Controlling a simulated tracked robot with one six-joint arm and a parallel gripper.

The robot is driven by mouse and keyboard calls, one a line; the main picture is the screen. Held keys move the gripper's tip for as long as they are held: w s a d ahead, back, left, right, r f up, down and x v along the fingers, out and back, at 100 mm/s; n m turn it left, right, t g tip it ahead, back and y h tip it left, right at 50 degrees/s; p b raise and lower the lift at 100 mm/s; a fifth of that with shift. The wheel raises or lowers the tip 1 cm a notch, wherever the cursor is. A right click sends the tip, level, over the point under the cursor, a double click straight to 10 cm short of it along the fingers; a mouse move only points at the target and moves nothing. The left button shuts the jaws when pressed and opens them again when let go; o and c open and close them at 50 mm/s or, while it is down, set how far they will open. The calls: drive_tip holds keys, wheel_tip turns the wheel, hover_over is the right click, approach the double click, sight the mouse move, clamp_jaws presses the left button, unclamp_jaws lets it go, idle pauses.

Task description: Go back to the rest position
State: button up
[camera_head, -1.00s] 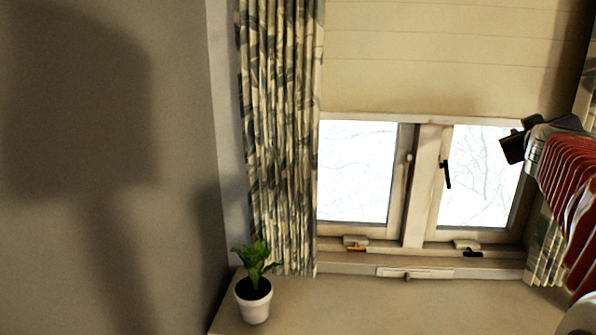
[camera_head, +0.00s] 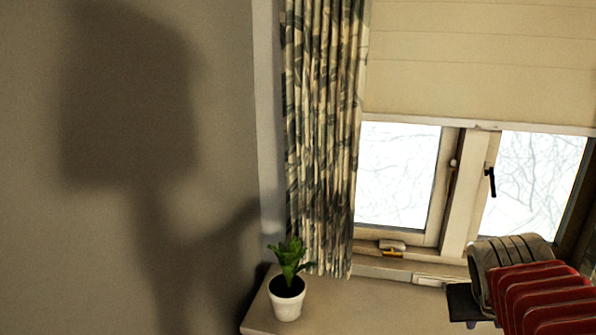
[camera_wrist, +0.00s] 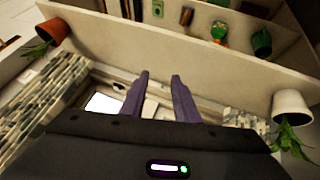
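My gripper (camera_wrist: 160,76) shows in the wrist view. Its two purple fingers stand apart with a clear gap and nothing held between them. In the head view my arm, with red ribs and a grey cuff, is at the lower right in front of the window sill. A dark part shows beside the cuff there, but the fingers cannot be made out.
A window (camera_head: 400,180) with a pale blind (camera_head: 480,60) and a patterned curtain (camera_head: 325,130) is ahead. A white-potted plant (camera_head: 287,298) stands on the sill. The wrist view shows a pale shelf (camera_wrist: 180,55) and a terracotta pot (camera_wrist: 53,31).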

drive_tip(key=s+a+f+n+y, duration=0.1)
drive_tip(key=s+a+f+y, duration=0.1)
drive_tip(key=a, duration=0.8)
drive_tip(key=s+a+f+n+y, duration=0.2)
drive_tip(key=s+a, duration=0.3)
drive_tip(key=a, duration=0.4)
drive_tip(key=shift+a+f+y, duration=0.35)
drive_tip(key=shift+f+y, duration=0.1)
drive_tip(key=shift+y, duration=0.05)
drive_tip(key=shift+o, duration=0.2)
